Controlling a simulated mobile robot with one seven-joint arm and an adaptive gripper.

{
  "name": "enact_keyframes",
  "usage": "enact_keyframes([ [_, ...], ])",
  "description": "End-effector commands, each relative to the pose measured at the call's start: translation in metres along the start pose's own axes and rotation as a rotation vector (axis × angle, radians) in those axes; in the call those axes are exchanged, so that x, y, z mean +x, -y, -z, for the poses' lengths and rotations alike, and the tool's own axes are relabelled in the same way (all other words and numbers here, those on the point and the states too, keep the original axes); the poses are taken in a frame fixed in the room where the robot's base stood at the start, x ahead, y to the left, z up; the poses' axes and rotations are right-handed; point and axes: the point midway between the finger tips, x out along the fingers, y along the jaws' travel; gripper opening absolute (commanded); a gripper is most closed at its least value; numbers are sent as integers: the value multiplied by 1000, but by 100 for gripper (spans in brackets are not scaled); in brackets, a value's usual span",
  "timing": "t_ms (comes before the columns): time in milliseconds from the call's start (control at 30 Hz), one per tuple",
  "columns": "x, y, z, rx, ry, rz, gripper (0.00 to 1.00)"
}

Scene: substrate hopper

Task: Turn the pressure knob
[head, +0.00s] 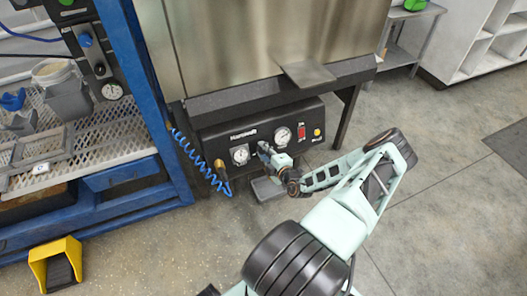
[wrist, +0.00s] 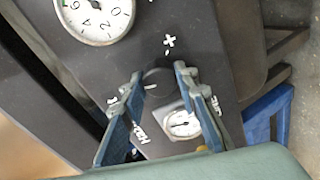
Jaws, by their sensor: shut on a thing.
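The black pressure knob (wrist: 158,80) sits on the dark control panel (head: 215,140), with a white plus mark beside it in the wrist view. My gripper (wrist: 160,72) is shut on the knob, one blue-grey finger on each side. In the head view my gripper (head: 265,149) reaches the panel between two round gauges and hides the knob. The larger gauge (wrist: 95,15) lies at the top left in the wrist view, and the smaller gauge (wrist: 182,125) shows between the fingers. The needle readings are too small to tell surely in the head view.
A red switch (head: 301,132) and a yellow button (head: 317,132) are on the panel's right. A blue coiled hose (head: 198,161) hangs at its left by a blue rack (head: 150,105). A grey pedal (head: 266,190) is below; a yellow pedal housing (head: 52,252) stands at lower left.

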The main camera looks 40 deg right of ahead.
Motion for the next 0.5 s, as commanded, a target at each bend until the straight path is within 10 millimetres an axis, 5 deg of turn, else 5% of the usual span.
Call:
enact_keyframes([
  [500,0,1,1,269,-1,-17,4],
])
